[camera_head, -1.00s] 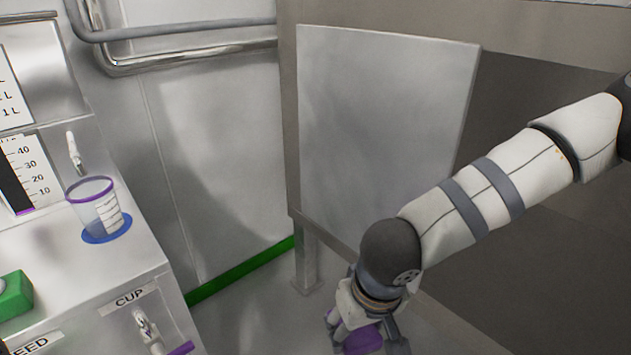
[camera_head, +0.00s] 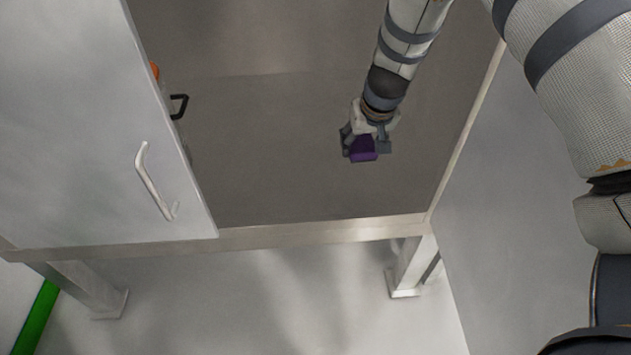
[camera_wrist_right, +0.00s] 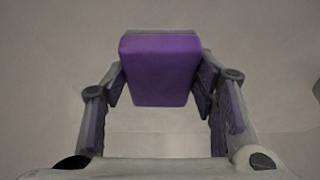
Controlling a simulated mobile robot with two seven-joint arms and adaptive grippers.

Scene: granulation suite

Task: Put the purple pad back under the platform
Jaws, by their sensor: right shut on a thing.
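The purple pad (camera_head: 363,149) is held in my right gripper (camera_head: 365,143), which is shut on it. In the right wrist view the pad (camera_wrist_right: 160,69) sits between the two fingers, its broad purple face toward the camera. In the head view my right arm reaches in from the top, and the gripper with the pad is in front of the dark brown-grey inside of a cabinet-like frame. I cannot tell whether the pad touches any surface. My left gripper is out of view. I cannot make out the platform for certain.
A pale door panel with a handle (camera_head: 156,182) stands at the left. A black handle (camera_head: 179,106) and a bit of orange (camera_head: 155,71) show behind its edge. A metal rail (camera_head: 318,234) on legs (camera_head: 411,267) runs along the front, with pale floor below. A green strip (camera_head: 37,318) lies at lower left.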

